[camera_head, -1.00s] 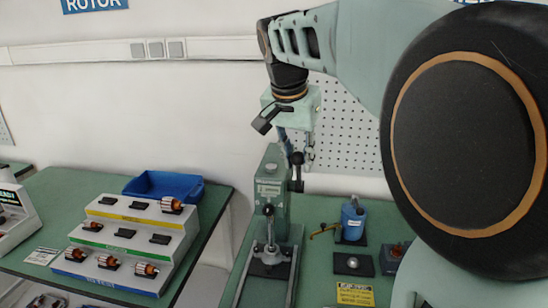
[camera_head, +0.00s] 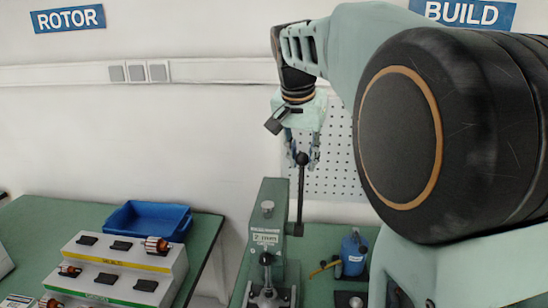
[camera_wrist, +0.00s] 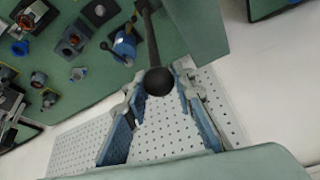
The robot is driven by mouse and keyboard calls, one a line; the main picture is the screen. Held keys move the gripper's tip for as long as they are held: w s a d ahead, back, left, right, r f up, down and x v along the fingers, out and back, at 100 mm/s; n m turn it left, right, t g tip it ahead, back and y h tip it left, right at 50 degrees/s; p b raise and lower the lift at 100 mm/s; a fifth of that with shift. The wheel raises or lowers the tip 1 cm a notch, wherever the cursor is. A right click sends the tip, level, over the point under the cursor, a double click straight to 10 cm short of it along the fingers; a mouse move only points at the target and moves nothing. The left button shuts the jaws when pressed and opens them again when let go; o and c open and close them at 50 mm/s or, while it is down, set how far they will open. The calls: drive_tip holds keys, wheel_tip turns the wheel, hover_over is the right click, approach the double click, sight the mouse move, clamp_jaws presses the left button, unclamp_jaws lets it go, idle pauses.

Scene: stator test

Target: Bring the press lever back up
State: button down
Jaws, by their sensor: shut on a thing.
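The green press (camera_head: 267,222) stands on the bench at the lower middle of the head view. Its black lever (camera_head: 301,195) rises nearly upright from the pivot on the press's right side and ends in a round black knob. My gripper (camera_head: 302,160) is above the press, pointing down, with its fingers on either side of the knob. In the wrist view, the knob (camera_wrist: 157,82) sits between the fingertips of my gripper (camera_wrist: 160,76), and the lever rod runs up and away from it. The gripper is shut on the knob. The exact contact is hard to see.
A blue device (camera_head: 354,253) with a yellowish handle stands right of the press. On the left bench are a blue bin (camera_head: 147,220) and a stepped rack (camera_head: 118,262) with rotors. A perforated panel (camera_head: 335,150) is behind my gripper. My own arm covers the right side.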

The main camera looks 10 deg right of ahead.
drive_tip(key=shift+w+d+f+p, duration=0.1)
drive_tip(key=shift+w+d+p, duration=0.05)
drive_tip(key=shift+w, duration=0.35)
drive_tip(key=shift+w+d+p, duration=0.15)
drive_tip(key=shift+w, duration=0.35)
drive_tip(key=c, duration=1.6)
unclamp_jaws()
drive_tip(key=shift+w, duration=0.1)
drive_tip(key=v, duration=1.2)
drive_tip(key=shift+a, duration=0.1)
drive_tip(key=shift+f, duration=0.1)
